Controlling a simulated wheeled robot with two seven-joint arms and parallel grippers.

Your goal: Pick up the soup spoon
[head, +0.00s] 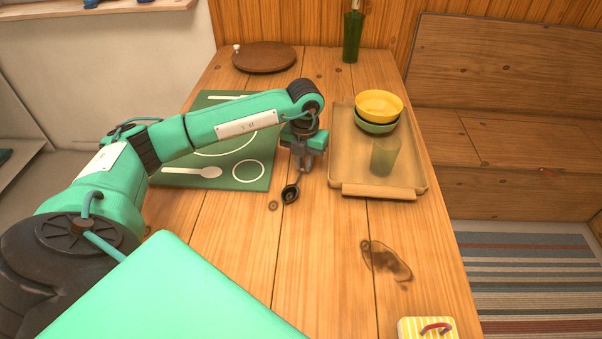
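A small dark spoon-like thing (290,194) with a round bowl, apparently the soup spoon, shows just below my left gripper, right of the green placemat (262,183). Its short visible handle runs up toward the fingers. My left gripper (304,168) points down between the placemat and the tray. I cannot tell whether its fingers are open or closed on the handle, or whether the spoon touches the table. A pale spoon shape (208,172) lies flat on the placemat and looks printed. My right gripper is not in view.
A wooden tray (345,170) at right holds a yellow bowl (379,104) stacked on a green bowl (376,127), and a greenish cup (385,156). A round board (264,57) and green bottle (352,36) stand behind. A striped yellow item (412,327) lies in front. The front middle is clear.

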